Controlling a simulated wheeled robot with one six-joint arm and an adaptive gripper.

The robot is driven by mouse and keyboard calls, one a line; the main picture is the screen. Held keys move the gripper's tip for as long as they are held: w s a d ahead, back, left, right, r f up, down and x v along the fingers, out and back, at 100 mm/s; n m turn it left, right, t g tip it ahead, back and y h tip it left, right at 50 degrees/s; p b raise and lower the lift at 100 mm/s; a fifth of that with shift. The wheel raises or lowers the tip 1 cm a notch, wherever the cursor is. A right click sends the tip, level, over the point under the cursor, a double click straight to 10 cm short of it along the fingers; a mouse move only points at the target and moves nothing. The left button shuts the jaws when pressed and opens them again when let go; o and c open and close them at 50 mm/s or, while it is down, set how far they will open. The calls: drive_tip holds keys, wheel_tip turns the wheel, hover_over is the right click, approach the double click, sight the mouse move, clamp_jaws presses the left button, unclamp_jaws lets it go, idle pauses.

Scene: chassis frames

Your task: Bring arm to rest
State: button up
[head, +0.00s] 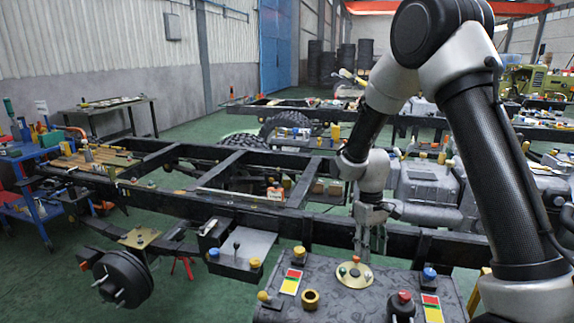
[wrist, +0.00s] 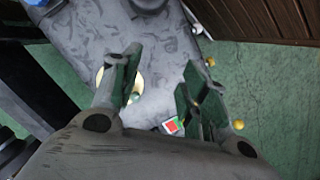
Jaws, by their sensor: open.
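My arm reaches down from the upper right in the head view, bent at its elbow. My gripper (head: 368,250) points downward over the grey panel box (head: 330,290), close to its far edge. In the wrist view my gripper (wrist: 157,85) has its two fingers well apart, with nothing between them. A round yellow plate (head: 354,274) with small knobs lies just below the fingertips in the head view. The same plate (wrist: 103,78) is partly hidden behind one finger in the wrist view. I cannot tell whether the fingertips touch the panel.
The panel carries several knobs, a red button (head: 404,297) and coloured labels (head: 291,281). A dark chassis frame (head: 225,205) runs behind it, with a wheel hub (head: 122,278) at the left. A blue tool cart (head: 38,210) stands far left. Green floor (head: 200,300) is open in front.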

drive_tip(key=s+d+r+m+t, duration=0.1)
drive_tip(key=s+d+r+t, duration=0.1)
drive_tip(key=s+r, duration=0.5)
drive_tip(key=s+d+r+m+t, duration=0.2)
drive_tip(key=s+d+r, duration=0.3)
drive_tip(key=s+r, duration=0.3)
drive_tip(key=s+d+r+m+t, duration=0.2)
drive_tip(key=s+d+r, duration=0.2)
drive_tip(key=s+r, duration=0.4)
wheel_tip(320, 180, up, 3)
drive_tip(key=shift+s+r+t+y, duration=0.1)
drive_tip(key=shift+s+t+y, duration=0.05)
drive_tip(key=shift+t+y, duration=0.2)
idle(0.3)
